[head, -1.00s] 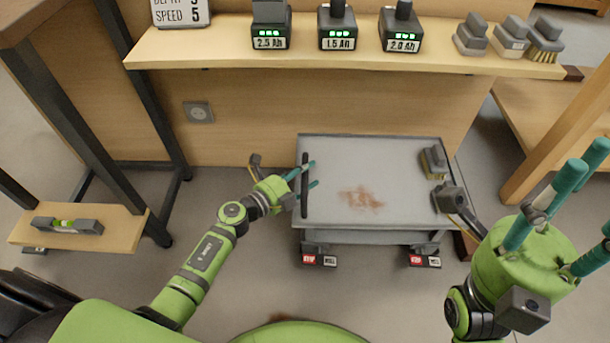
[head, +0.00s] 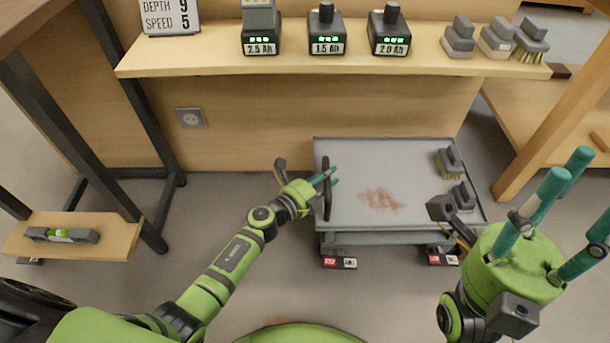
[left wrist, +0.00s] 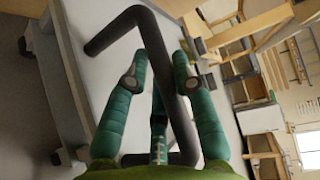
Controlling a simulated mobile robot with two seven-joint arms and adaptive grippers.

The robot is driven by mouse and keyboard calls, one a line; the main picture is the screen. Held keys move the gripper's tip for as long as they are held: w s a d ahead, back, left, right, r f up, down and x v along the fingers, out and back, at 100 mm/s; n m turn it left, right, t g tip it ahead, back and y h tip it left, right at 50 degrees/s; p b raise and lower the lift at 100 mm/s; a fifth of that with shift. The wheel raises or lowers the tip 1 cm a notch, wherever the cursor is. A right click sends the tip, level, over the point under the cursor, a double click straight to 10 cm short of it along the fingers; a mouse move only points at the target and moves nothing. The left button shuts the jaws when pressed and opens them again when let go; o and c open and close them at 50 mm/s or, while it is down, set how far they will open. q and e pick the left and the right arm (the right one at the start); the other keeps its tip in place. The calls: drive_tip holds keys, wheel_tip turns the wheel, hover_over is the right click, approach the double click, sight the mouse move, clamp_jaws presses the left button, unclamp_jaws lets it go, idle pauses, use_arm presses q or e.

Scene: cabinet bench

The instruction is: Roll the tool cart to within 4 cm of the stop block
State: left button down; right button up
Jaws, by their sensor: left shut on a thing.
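The grey tool cart (head: 350,215) stands on the floor below the shelf, with a flat top and a dark upright handle (head: 327,200) at its left end. My left gripper (head: 327,177) is shut on this handle. In the left wrist view the teal fingers lie on both sides of the dark handle bar (left wrist: 165,60). My right gripper (head: 562,210) is at the front right, fingers spread, open and empty. I cannot make out the stop block; my right arm hides part of the floor by the cart's right end.
Two brushes (head: 449,160) and a rusty stain lie on the cart top. A shelf (head: 300,62) with batteries and brushes runs above the cart. A wooden bench leg (head: 550,110) stands to the right. Open floor (head: 380,290) lies in front.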

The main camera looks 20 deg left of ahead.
use_arm(q)
drive_tip(key=shift+w+d, duration=0.2)
drive_tip(key=shift+d, duration=0.3)
drive_tip(key=shift+d+r, duration=0.1)
drive_tip(key=c, duration=1)
unclamp_jaws()
drive_tip(key=shift+d, duration=0.1)
